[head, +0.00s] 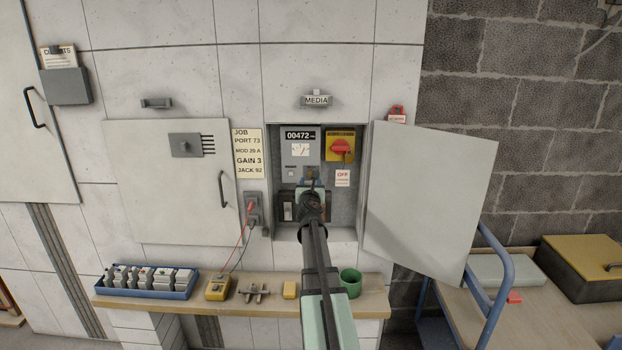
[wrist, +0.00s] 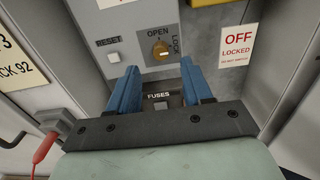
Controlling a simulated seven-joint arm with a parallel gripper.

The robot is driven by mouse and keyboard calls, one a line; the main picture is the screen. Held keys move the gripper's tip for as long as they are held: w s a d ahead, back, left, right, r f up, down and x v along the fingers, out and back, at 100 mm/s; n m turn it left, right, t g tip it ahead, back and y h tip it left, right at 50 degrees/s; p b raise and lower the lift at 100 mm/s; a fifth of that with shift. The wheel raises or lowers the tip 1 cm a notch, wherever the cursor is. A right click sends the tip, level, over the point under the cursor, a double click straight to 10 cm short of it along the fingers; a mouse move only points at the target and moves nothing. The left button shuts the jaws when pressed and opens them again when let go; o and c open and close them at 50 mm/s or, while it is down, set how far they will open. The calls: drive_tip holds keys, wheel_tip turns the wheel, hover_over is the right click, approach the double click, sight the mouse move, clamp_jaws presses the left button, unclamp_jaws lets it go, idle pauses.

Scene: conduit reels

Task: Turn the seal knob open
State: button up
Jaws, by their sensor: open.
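The seal knob (wrist: 161,50) is a small round brass-orange knob on a grey panel in the wrist view. "OPEN" is printed above it and "LOCK" runs down its right side. Its pointing direction is too small to tell surely. My gripper (wrist: 158,68) is open, with its two blue fingers spread below and to either side of the knob and nothing between them. In the head view my gripper (head: 313,185) reaches into the open wall cabinet (head: 270,160), and my arm covers the knob's area there.
A white reset button (wrist: 113,57) sits left of the knob, and a "FUSES" label lies below. A red switch on a yellow plate (head: 341,147) and an "OFF LOCKED" tag (head: 343,178) are at right. The cabinet door (head: 430,200) hangs open right. A wooden shelf (head: 379,304) runs below.

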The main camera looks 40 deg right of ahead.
drive_tip(key=x, duration=0.6)
drive_tip(key=shift+c, duration=0.5)
clamp_jaws()
